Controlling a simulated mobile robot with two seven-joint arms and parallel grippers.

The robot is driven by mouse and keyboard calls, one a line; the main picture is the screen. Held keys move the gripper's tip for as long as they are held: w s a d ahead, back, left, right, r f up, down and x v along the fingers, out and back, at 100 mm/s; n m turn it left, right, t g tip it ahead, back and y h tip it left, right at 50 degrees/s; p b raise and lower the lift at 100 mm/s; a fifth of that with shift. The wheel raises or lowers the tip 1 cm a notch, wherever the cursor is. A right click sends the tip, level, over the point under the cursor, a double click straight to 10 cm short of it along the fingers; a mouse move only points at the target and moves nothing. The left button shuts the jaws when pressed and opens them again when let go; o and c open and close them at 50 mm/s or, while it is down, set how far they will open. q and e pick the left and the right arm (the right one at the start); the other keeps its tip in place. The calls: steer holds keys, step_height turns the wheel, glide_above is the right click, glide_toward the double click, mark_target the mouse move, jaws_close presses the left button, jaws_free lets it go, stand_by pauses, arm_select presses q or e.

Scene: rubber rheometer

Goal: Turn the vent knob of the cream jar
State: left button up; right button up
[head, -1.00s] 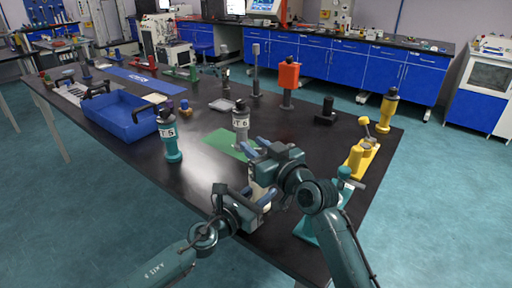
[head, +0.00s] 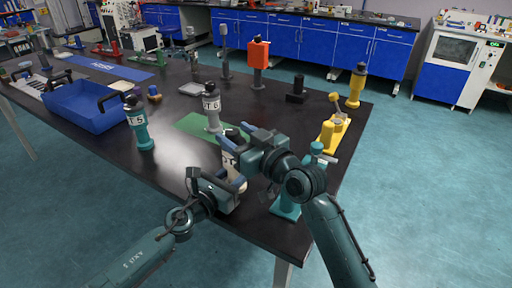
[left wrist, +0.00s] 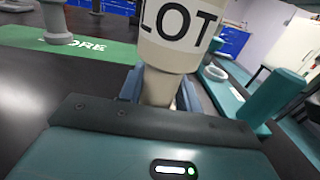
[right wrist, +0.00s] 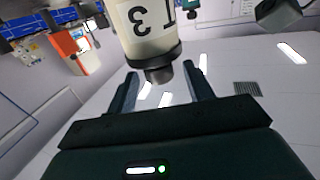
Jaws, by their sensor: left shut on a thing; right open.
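The cream jar (head: 234,172) is held upright near the table's front edge, its lot label showing in the left wrist view (left wrist: 182,22). My left gripper (head: 234,187) is shut on its narrow lower part (left wrist: 158,88). In the right wrist view the jar appears upside down, with a black collar and a dark vent knob (right wrist: 158,74) at its end. My right gripper (right wrist: 164,88) is open at the jar's top, one finger on each side of the knob, with gaps visible. In the head view the right gripper (head: 246,139) partly covers the jar's top.
A grey jar (head: 212,108) stands on the green mat (head: 190,124) behind the cream jar. A teal jar (head: 140,125) and a blue tray (head: 85,108) are to the left. A teal stand (head: 287,208) and a yellow fixture (head: 330,132) are close on the right.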

steer(key=v, duration=0.8)
steer(key=shift+s, duration=0.15)
steer(key=shift+d, duration=0.1)
steer(key=shift+s+d, duration=0.1)
steer(key=shift+d, duration=0.05)
steer(key=x, duration=1)
steer(key=shift+a+f, duration=0.2)
steer(key=shift+f, duration=0.1)
steer(key=shift+c, duration=0.5)
